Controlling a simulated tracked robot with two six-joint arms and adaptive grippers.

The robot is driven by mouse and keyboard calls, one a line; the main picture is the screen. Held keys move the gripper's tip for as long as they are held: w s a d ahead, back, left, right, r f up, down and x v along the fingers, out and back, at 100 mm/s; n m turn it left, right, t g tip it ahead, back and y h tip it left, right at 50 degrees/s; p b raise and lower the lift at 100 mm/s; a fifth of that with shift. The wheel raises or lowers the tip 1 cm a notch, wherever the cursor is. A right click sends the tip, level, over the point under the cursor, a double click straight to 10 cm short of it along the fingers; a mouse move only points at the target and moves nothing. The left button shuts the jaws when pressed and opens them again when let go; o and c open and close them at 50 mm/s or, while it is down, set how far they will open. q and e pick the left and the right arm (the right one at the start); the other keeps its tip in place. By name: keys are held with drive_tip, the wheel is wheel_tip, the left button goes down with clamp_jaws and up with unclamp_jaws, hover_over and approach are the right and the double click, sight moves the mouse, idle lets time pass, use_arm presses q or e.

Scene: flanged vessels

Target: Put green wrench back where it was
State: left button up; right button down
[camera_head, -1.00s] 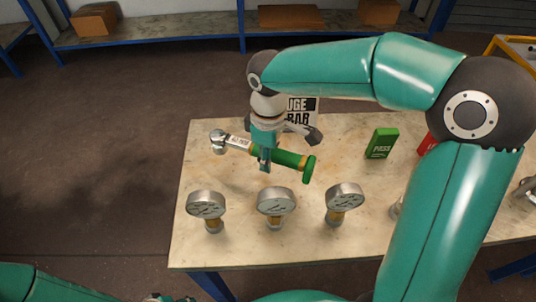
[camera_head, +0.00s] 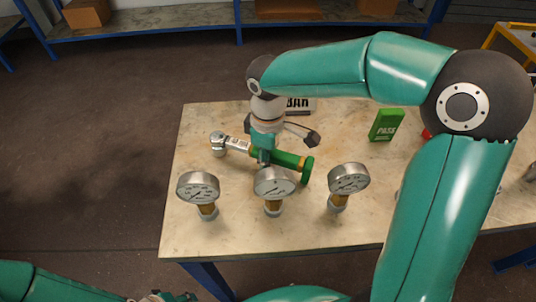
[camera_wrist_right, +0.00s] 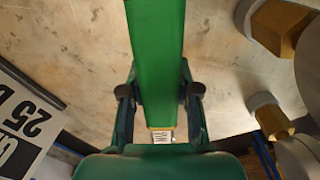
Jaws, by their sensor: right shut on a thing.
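The green wrench (camera_head: 290,160) has a green handle and a silver ratchet head at its left end. It lies across the picture just behind the middle gauge (camera_head: 274,183). My right gripper (camera_head: 264,157) is shut on its handle from above. In the right wrist view the wrench (camera_wrist_right: 156,50) runs between the fingers (camera_wrist_right: 160,95). Whether it touches the table cannot be told. My left gripper (camera_head: 165,297) is barely in view at the bottom edge, and its jaws cannot be made out.
A left gauge (camera_head: 198,187) and a right gauge (camera_head: 349,179) flank the middle one on the table (camera_head: 240,232). A sign (camera_head: 301,105) stands behind my right gripper, and a green box (camera_head: 386,124) to the right. A red thing is mostly hidden by my right arm.

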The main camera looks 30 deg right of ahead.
drive_tip(key=shift+f+b, duration=0.3)
drive_tip(key=shift+f, duration=0.15)
idle(0.5)
drive_tip(key=c, duration=0.8)
unclamp_jaws()
drive_tip(key=shift+o, duration=0.2)
